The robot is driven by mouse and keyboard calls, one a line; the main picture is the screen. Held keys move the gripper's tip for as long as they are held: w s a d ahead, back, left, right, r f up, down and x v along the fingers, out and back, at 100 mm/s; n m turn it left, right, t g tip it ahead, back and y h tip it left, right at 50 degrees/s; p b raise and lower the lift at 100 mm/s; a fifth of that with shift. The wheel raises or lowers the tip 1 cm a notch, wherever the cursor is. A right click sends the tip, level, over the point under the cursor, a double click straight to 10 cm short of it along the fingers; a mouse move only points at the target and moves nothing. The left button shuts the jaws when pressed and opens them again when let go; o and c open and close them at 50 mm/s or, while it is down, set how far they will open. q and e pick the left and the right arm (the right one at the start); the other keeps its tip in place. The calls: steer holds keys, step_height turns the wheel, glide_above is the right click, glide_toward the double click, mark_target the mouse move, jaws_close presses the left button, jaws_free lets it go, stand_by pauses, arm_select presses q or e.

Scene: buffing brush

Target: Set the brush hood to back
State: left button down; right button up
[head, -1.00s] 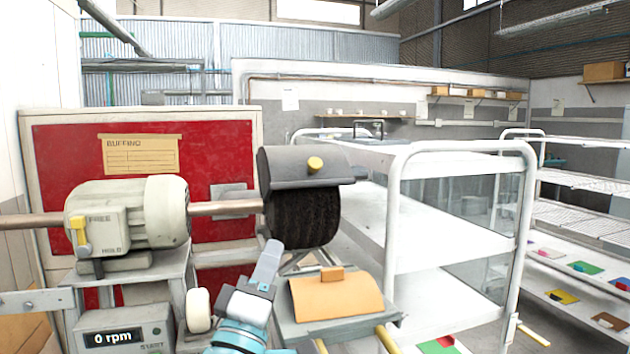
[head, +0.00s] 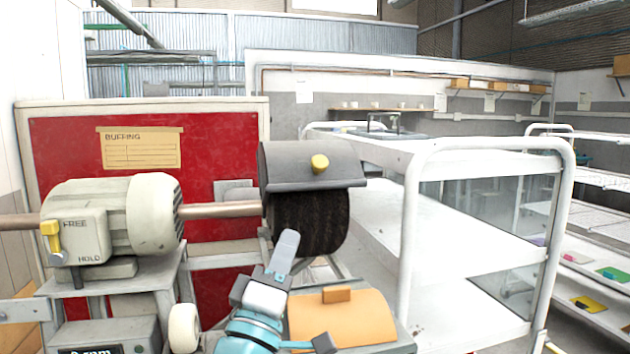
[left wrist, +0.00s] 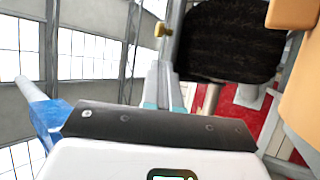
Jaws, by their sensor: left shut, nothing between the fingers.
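The brush hood (head: 315,178) is a dark grey curved cover with a yellow knob (head: 320,163) on its front. It sits over the top of the dark round brush (head: 308,225), whose lower part is bare. My left gripper (head: 287,243) is shut and empty, pointing up in front of the brush's lower left, below the knob. Its closed fingers also show in the left wrist view (left wrist: 163,80). I cannot make out my right gripper.
The buffing motor (head: 110,220) with a yellow FREE/HOLD lever (head: 52,235) stands left, its shaft running to the brush. An orange curved piece (head: 340,315) lies in front, below the brush. A white shelf cart (head: 408,240) stands close on the right.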

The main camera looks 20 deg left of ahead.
mark_target(317, 169)
arm_select(q)
steer(key=p+x, duration=0.5)
steer(key=x, duration=0.9)
steer(key=shift+r, duration=0.1)
